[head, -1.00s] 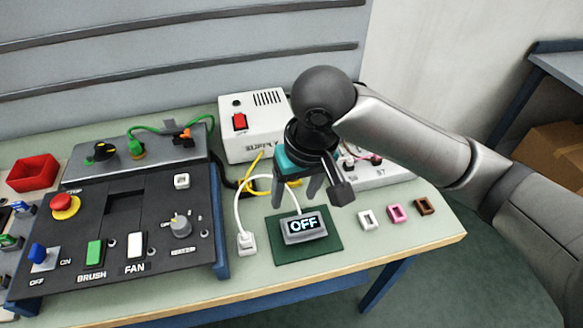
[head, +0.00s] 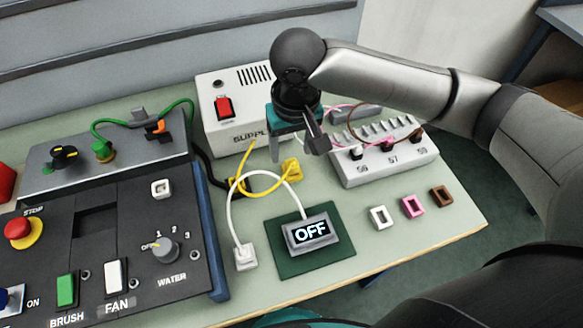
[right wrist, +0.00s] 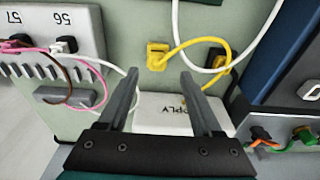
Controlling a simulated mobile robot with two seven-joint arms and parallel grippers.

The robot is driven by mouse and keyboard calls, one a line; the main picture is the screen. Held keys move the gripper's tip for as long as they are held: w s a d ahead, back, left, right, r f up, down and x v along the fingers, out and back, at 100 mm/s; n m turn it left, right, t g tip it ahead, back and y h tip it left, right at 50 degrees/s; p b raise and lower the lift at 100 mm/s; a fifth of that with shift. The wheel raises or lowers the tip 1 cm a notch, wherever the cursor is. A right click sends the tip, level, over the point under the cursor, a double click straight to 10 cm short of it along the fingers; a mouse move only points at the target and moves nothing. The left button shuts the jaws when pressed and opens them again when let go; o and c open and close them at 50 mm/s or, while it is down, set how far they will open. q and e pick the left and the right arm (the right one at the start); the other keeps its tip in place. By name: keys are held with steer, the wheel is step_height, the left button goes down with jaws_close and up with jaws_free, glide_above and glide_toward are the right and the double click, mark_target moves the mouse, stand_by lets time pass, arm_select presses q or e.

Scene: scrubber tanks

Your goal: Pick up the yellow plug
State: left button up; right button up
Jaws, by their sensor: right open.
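The yellow plug (head: 292,168) lies on the pale green bench in front of the white SUPPLY box, with a yellow cable looping from it to the left. My right gripper (head: 298,148) hangs above and just behind it in the head view, fingers apart and empty. In the right wrist view the plug (right wrist: 157,56) shows just beyond the gap between the fingertips (right wrist: 159,74); nothing is between the fingers. My left gripper is not in view.
The SUPPLY box (head: 230,110) stands close behind the gripper. A terminal block (head: 385,160) with plugged cables is to the right. A white cable (head: 235,200) arches near the yellow one. The OFF display (head: 311,233) sits on a green mat in front.

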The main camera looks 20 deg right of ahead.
mark_target(292, 164)
steer(key=shift+w+f, duration=0.1)
steer(key=shift+f, duration=1)
steer(key=f, duration=0.1)
steer(key=f+b, duration=0.1)
steer(key=w+f+b, duration=0.1)
steer(key=shift+d+f, duration=0.25)
steer(key=shift+f, duration=0.5)
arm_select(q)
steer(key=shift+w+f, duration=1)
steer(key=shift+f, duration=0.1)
arm_select(e)
steer(key=shift+c, duration=1.2)
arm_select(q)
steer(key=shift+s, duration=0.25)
arm_select(e)
jaws_close()
